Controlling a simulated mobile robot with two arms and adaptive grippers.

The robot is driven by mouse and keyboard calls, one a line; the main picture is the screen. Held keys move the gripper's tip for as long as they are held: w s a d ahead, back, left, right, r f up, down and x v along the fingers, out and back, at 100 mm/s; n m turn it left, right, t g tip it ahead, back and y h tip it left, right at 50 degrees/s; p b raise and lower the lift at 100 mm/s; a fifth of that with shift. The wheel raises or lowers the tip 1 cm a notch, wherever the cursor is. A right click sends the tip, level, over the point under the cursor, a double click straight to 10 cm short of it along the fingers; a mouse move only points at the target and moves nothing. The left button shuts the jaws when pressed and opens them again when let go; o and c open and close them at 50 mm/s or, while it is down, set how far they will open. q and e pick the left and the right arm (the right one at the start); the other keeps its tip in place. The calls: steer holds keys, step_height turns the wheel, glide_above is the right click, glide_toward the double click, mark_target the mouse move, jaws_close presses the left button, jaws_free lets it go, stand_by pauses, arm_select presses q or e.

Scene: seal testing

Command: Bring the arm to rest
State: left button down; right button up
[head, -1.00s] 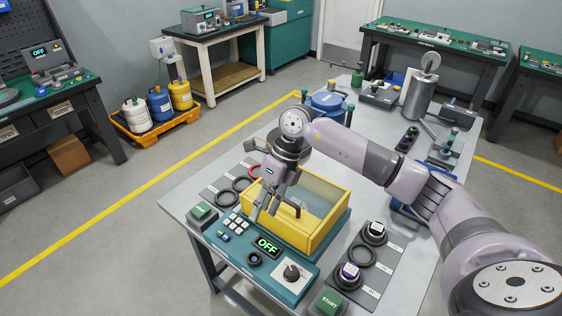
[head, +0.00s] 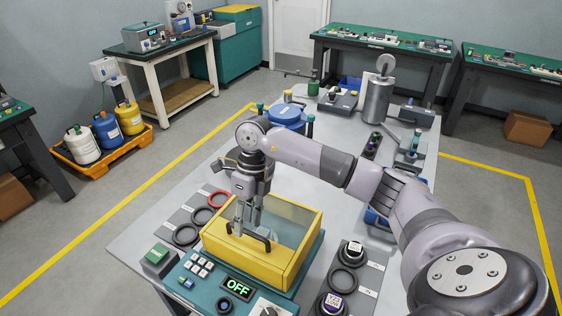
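My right arm reaches in from the right of the head view, over the grey table (head: 140,238). Its gripper (head: 249,226) points down at the front of a yellow box (head: 285,270) with clear panels. The two fingers show a gap between them and look open. The fingertips are close to the box's black handle (head: 264,244) and overlap it in the picture; I cannot tell whether they touch it. My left gripper is not in view.
A teal control panel showing OFF (head: 237,287) lies in front of the box. Seal rings, one red (head: 219,198), lie left of it. A labelled black part (head: 352,254) stands to the right. A blue round container (head: 287,117) and a grey cylinder (head: 377,102) stand behind.

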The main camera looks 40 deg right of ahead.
steer(key=shift+s+a+f, duration=0.1)
steer(key=shift+f, duration=0.4)
steer(key=shift+f+b, duration=0.25)
steer(key=shift+b, duration=0.15)
steer(key=shift+f, duration=0.4)
steer(key=c, duration=0.3)
steer(key=shift+c, duration=2)
jaws_close()
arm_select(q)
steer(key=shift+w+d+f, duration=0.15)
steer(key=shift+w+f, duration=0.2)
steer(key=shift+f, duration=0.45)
arm_select(e)
steer(key=shift+f, duration=0.15)
